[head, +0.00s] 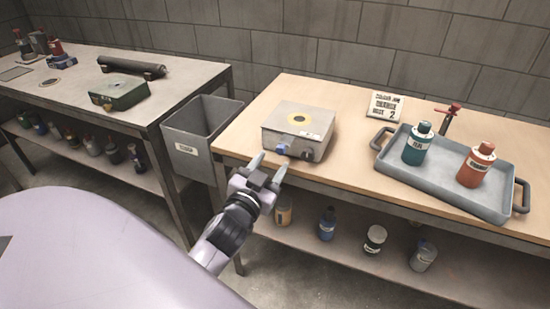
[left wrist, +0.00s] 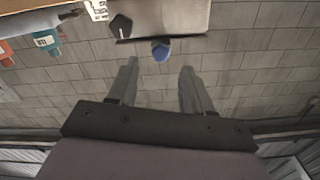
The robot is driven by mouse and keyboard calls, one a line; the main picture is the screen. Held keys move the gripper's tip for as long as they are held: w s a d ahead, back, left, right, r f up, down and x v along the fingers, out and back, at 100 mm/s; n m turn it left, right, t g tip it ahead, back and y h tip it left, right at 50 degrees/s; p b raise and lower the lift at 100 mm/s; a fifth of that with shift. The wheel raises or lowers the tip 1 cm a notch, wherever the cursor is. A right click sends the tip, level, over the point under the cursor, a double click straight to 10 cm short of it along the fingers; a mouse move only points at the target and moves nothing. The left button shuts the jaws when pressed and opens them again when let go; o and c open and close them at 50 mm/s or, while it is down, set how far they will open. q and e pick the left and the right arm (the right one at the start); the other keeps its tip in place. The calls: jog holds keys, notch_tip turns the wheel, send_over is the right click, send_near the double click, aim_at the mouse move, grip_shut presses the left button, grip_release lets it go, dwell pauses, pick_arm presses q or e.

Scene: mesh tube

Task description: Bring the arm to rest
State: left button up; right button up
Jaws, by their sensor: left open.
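The blue knob (left wrist: 161,51) and the grey box (left wrist: 180,18) show beyond the fingertips. I cannot tell the exact gap between fingertips and box. My right gripper is in neither view.
A grey tray (head: 440,186) holds a teal bottle (head: 418,143) and an orange bottle (head: 476,165). A grey bin (head: 200,135) stands between the tables. The left table bears a green box (head: 119,92) and a dark tube (head: 131,67). Bottles fill the lower shelves.

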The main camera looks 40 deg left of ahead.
pick_arm(q)
jog(key=shift+s+d, duration=0.1)
jog(key=shift+s, duration=0.35)
jog(key=s+d+f+m+g+h+p, duration=0.1)
jog(key=s+d+f+g+h+p, duration=0.1)
jog(key=s+d+f, duration=0.4)
jog(key=s+d+f+m+g+h+p, duration=0.1)
jog(key=s+d+f+g+h, duration=0.3)
jog(key=s+f, duration=0.6)
jog(key=shift+s+d+g+p, duration=0.25)
jog(key=shift+d+g+p, duration=0.35)
jog(key=shift+d+p, duration=0.3)
